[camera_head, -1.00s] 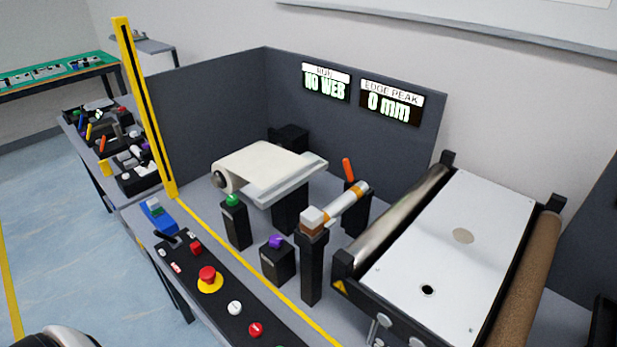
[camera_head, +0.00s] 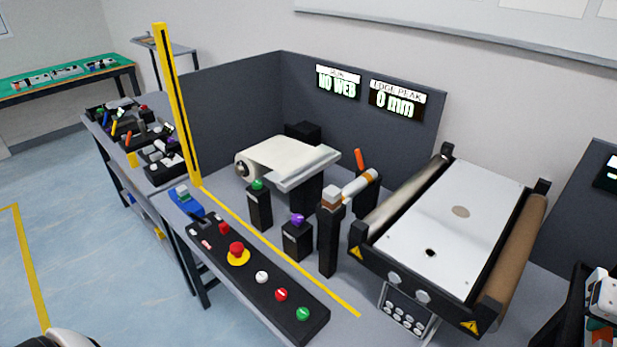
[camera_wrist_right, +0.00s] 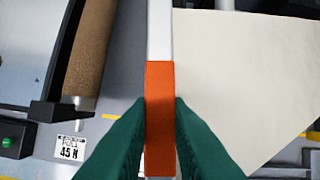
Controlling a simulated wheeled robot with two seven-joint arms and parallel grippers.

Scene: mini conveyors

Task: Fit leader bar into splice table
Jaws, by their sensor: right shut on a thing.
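In the right wrist view, my right gripper (camera_wrist_right: 160,108) is shut on the orange grip (camera_wrist_right: 160,115) of a bar. A pale, narrow bar part (camera_wrist_right: 160,30) runs up the picture from the grip. A broad cream sheet (camera_wrist_right: 240,70) lies along its right side; I cannot tell whether they are joined. In the head view, a white flat bed (camera_head: 455,225) with two holes lies between two rollers. A smaller white table (camera_head: 318,165) stands behind, beside a cream roll. No label shows which is the splice table. My left gripper is not in view.
A brown roller (camera_head: 515,250) edges the bed and also shows in the wrist view (camera_wrist_right: 90,45). A control panel (camera_head: 258,285), a yellow post (camera_head: 178,105) and several short black posts stand at front and left. Grey panels with displays (camera_head: 338,82) close off the back.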

